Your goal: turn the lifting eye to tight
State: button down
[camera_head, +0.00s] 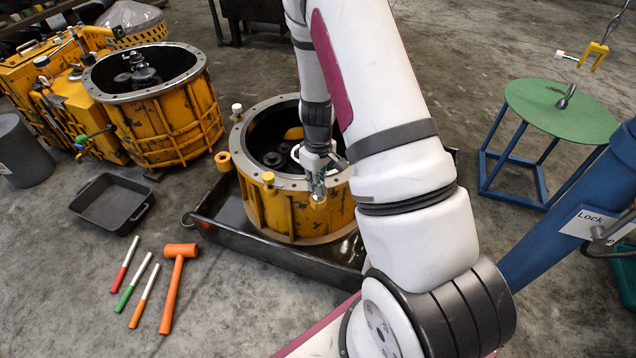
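The yellow transmission housing (285,212) stands upright in a dark tray, its grey flange ring (250,170) facing up. My gripper (318,182) points down at the front right part of this flange, below my white arm. A small grey-green metal piece at its fingertips may be the lifting eye, but it is too small and covered to be sure. I cannot tell whether the fingers are closed on it or only around it. An orange ring (224,161) sits at the left side of the flange, and a yellow knob (268,178) is on its front left.
A second yellow housing (160,105) stands at the back left. A dark pan (112,203), an orange mallet (175,285) and several coloured-handled tools lie on the floor at left. A green round table (560,110) is at right, under a yellow hook (597,52).

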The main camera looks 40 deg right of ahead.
dwell(0.3)
jog(key=m+p, duration=0.1)
jog(key=m, duration=0.5)
jog(key=shift+d+m, duration=0.1)
jog(key=shift+m, duration=0.2)
jog(key=m+p, duration=0.2)
jog(key=m, duration=0.4)
jog(key=m+p, duration=0.2)
jog(key=m, duration=0.4)
jog(key=shift+m, duration=0.4)
jog(key=m+p, duration=0.2)
jog(key=m, duration=0.4)
jog(key=shift+s, duration=0.1)
jog(key=shift+m, duration=0.4)
jog(key=c, duration=1.6)
grip_release()
jog(key=shift+c, duration=0.2)
